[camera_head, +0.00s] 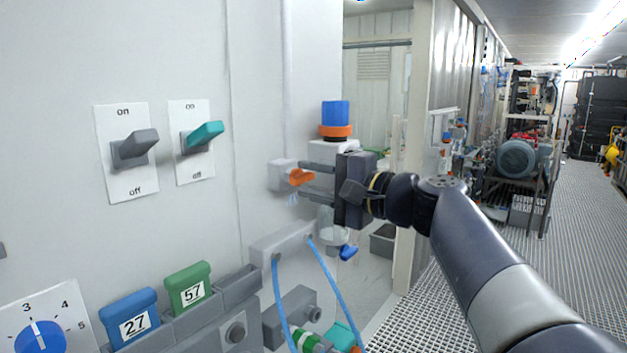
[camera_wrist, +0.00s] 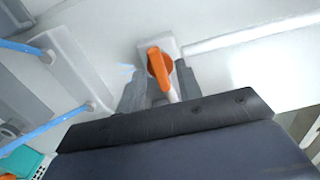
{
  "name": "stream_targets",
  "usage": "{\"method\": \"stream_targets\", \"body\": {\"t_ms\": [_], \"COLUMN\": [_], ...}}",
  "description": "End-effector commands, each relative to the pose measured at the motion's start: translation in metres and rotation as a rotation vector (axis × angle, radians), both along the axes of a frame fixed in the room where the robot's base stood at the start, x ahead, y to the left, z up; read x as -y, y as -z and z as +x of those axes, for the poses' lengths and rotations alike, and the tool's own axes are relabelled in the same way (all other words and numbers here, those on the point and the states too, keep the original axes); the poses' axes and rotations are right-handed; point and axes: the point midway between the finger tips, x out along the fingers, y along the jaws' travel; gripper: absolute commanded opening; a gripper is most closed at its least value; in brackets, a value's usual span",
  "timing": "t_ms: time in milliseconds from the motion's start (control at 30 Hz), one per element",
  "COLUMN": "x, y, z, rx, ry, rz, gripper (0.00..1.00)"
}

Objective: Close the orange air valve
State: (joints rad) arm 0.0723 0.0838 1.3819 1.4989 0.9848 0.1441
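The orange air valve handle (camera_head: 299,177) sits on a small light-grey block (camera_head: 281,175) on the white wall panel. In the wrist view the orange handle (camera_wrist: 158,67) is slanted, with its lower end between the fingers. My gripper (camera_head: 304,182) comes from the right with its fingers spread, one above and one below the handle. In the wrist view my gripper (camera_wrist: 157,77) shows a gap on both sides of the handle's lower end. I see no firm contact.
A blue and orange cap (camera_head: 335,118) stands just above my gripper. A blue handle (camera_head: 348,253) and blue hoses (camera_head: 283,300) are below. Two on/off switches (camera_head: 135,148) are on the panel at left. A grated walkway (camera_head: 580,200) lies open at right.

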Motion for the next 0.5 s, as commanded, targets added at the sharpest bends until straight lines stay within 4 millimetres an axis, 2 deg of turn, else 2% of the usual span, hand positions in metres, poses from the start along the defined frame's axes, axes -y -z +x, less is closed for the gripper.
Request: {"method": "stream_targets", "body": {"t_ms": [267,500], "x": [0.007,0.039], "y": [0.0,0.001], "z": [-0.004,-0.029], "rx": [0.003,0.003], "ry": [0.003,0.007], "rz": [0.0,0.0], "gripper": [0.34,0.34]}}
